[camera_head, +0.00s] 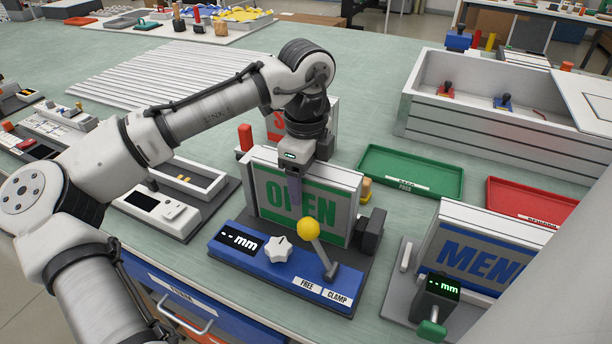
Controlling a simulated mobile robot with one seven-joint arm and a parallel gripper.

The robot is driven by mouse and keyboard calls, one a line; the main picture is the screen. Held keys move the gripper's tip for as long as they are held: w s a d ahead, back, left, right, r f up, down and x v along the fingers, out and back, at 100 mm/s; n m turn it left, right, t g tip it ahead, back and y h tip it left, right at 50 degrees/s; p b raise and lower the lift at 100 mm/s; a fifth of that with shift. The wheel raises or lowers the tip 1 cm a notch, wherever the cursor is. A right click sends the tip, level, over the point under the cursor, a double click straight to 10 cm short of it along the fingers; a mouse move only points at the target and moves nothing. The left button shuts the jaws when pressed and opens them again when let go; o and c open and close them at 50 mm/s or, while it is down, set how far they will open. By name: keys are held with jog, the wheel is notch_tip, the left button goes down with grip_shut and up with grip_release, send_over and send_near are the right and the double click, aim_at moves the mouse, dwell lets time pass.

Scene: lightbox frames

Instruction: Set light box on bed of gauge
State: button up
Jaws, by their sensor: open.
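A light box with green OPEN lettering (268,196) stands upright over the dark bed of the blue-fronted gauge (340,293). Its lower edge is partly hidden behind the gauge's front panel, so I cannot tell how fully it is seated. The gauge display (238,243) reads "-- mm". Its yellow-knobbed lever (308,230) leans up and left, above the FREE and CLAMP labels. My gripper (295,188) points down at the top middle of the OPEN box, one finger in front of its face. The other finger is hidden. The jaws are open.
A MENU light box (478,250) stands in another gauge at right. A box with red lettering (275,125) stands behind. Green (412,170) and red (535,205) trays lie to the right, below a large white crate (495,130). A smaller device (165,210) sits at left.

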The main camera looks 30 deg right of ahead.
notch_tip(320, 180, up, 12)
jog(key=shift+r+b, duration=0.1)
jog(key=shift+b, duration=0.2)
